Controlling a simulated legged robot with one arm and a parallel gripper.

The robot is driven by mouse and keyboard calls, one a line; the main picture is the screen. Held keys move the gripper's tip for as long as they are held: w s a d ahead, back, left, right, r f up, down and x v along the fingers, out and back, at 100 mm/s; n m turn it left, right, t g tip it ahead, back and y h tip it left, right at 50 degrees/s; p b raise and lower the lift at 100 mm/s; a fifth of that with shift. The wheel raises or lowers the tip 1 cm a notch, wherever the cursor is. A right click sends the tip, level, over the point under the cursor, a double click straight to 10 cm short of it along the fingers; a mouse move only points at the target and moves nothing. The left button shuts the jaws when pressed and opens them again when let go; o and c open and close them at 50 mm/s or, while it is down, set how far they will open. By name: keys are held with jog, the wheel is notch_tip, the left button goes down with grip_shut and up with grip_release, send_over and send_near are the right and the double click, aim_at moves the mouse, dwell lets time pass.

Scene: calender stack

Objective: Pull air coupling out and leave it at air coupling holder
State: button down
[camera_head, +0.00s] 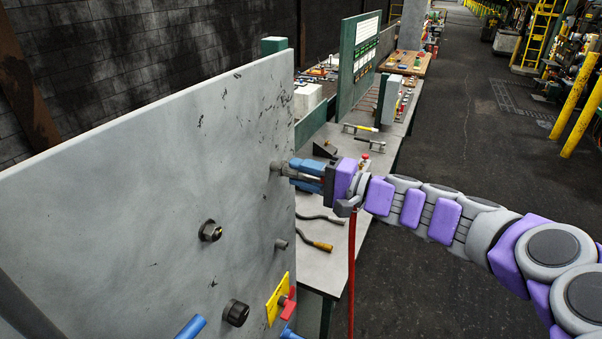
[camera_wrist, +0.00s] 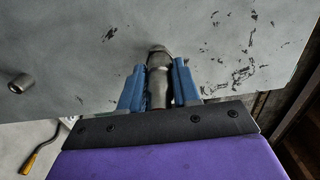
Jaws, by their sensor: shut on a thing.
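The air coupling (camera_wrist: 157,88), a grey metal cylinder, lies between the two blue fingers of my gripper (camera_wrist: 156,74) in the wrist view. My gripper is shut on it. In the head view, my gripper (camera_head: 303,174) is at the right part of the grey upright panel, and the coupling's metal end (camera_head: 277,166) meets the panel face. I cannot tell how deep it sits. A short grey stub (camera_head: 281,244) sticks out of the panel below; it also shows at the left in the wrist view (camera_wrist: 21,83). I cannot tell whether this is the holder.
The grey panel (camera_head: 130,200) carries a hex fitting (camera_head: 210,231), a black knob (camera_head: 236,313) and a yellow plate with a red handle (camera_head: 280,298). A red hose or rod (camera_head: 351,270) hangs below my wrist. A bench (camera_head: 318,262) with tools stands behind. Open floor lies right.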

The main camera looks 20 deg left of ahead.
aim_at(322, 179)
jog(key=shift+d+f, duration=0.15)
jog(key=shift+f, duration=0.1)
jog(key=shift+d+r, duration=0.1)
jog(key=shift+d, duration=0.85)
jog(key=shift+s+d, duration=0.1)
jog(key=shift+d, duration=0.1)
jog(key=shift+s+d+r+b, duration=0.1)
jog(key=shift+d+b, duration=0.25)
jog(key=shift+d, duration=0.55)
